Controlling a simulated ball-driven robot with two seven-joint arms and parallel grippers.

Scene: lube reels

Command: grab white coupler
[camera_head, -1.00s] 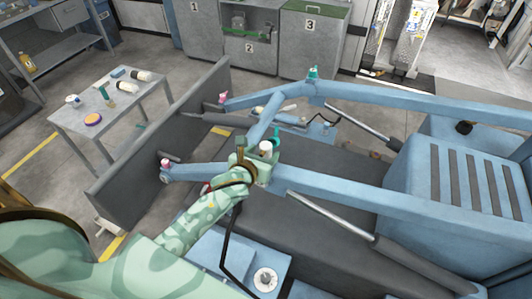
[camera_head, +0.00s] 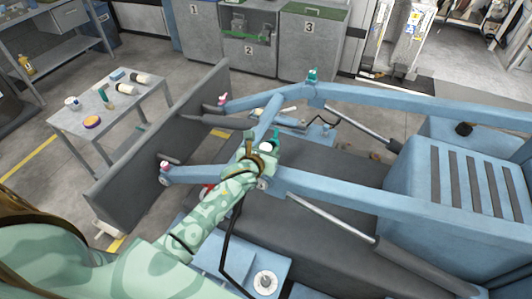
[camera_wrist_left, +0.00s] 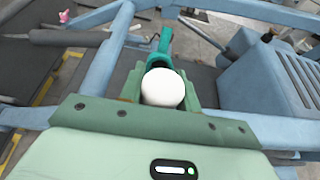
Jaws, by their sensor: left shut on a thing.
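The white coupler (camera_head: 267,147) is a short, round, white-topped cylinder on the near blue loader arm of the machine. In the left wrist view its white face (camera_wrist_left: 162,90) fills the gap between the fingers of my left gripper (camera_wrist_left: 163,84). In the head view my left gripper (camera_head: 264,153) is at the coupler and is shut on it. A teal fitting (camera_wrist_left: 160,51) shows just beyond the coupler. The coupler's lower part is hidden by the gripper. My right gripper is not in view.
Blue loader arms (camera_head: 350,187) run beside and beyond the gripper. A dark bucket plate (camera_head: 160,145) stands to the left. A small grey table (camera_head: 135,128) with bottles is further left. Numbered cabinets (camera_head: 249,48) stand at the back.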

